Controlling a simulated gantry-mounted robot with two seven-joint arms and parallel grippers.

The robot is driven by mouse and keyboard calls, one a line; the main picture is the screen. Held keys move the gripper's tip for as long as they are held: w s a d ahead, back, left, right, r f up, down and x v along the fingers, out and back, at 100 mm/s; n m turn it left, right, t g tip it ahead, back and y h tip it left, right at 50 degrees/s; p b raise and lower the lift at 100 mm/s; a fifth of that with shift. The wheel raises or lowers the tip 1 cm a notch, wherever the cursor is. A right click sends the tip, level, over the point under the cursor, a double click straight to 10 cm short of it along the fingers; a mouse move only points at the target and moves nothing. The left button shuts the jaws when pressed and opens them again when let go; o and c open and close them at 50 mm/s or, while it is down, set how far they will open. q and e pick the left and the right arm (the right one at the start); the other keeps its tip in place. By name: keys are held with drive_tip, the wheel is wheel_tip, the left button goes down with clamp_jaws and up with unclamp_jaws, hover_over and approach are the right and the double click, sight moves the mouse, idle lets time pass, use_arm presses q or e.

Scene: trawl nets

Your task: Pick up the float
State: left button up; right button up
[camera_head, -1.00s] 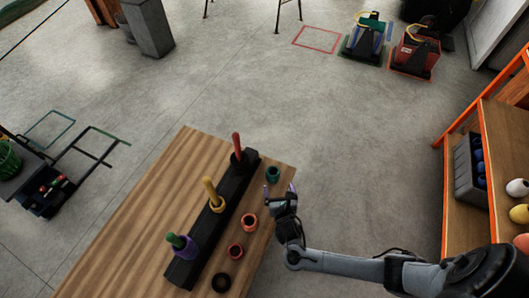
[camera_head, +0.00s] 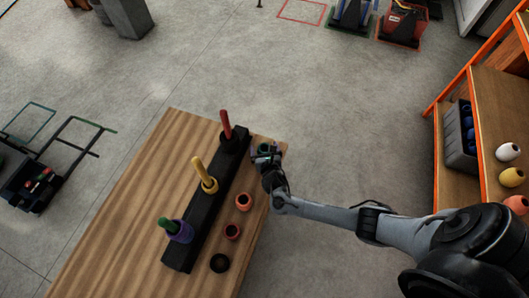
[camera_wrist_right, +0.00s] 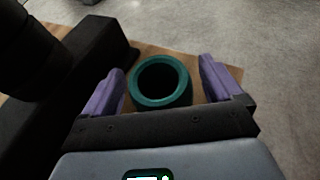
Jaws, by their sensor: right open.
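A teal hollow ring-shaped float (camera_wrist_right: 163,100) stands upright on the wooden table near its far right corner. In the right wrist view it sits between the two purple fingers, its open top facing the camera. My right gripper (camera_head: 265,153) is open around it, with a gap showing on each side. In the head view the gripper mostly hides this float. My left gripper is out of view.
A long black rack (camera_head: 222,178) with a red peg (camera_head: 226,124), a yellow peg (camera_head: 204,175) and a green peg with a purple ring (camera_head: 177,230) lies left of the floats. An orange-framed shelf (camera_head: 485,120) stands at right.

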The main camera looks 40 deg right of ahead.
sight(266, 144)
drive_tip(key=shift+w+d+f, duration=0.3)
drive_tip(key=shift+w+d, duration=0.05)
drive_tip(key=shift+w, duration=0.15)
drive_tip(key=c, duration=1)
drive_tip(key=shift+c, duration=0.2)
drive_tip(key=shift+r, duration=0.15)
drive_tip(key=shift+r, duration=0.5)
drive_tip(key=r, duration=0.1)
drive_tip(key=r+p, duration=0.1)
drive_tip(key=r, duration=0.1)
drive_tip(key=shift+s+d+r+p, duration=0.3)
drive_tip(key=shift+s+d+p, duration=0.05)
drive_tip(key=s+d+r+p, duration=0.2)
drive_tip(key=s+d+r, duration=0.4)
drive_tip(key=s+d, duration=0.1)
drive_tip(key=shift+s+d, duration=0.2)
drive_tip(key=shift+d, duration=0.15)
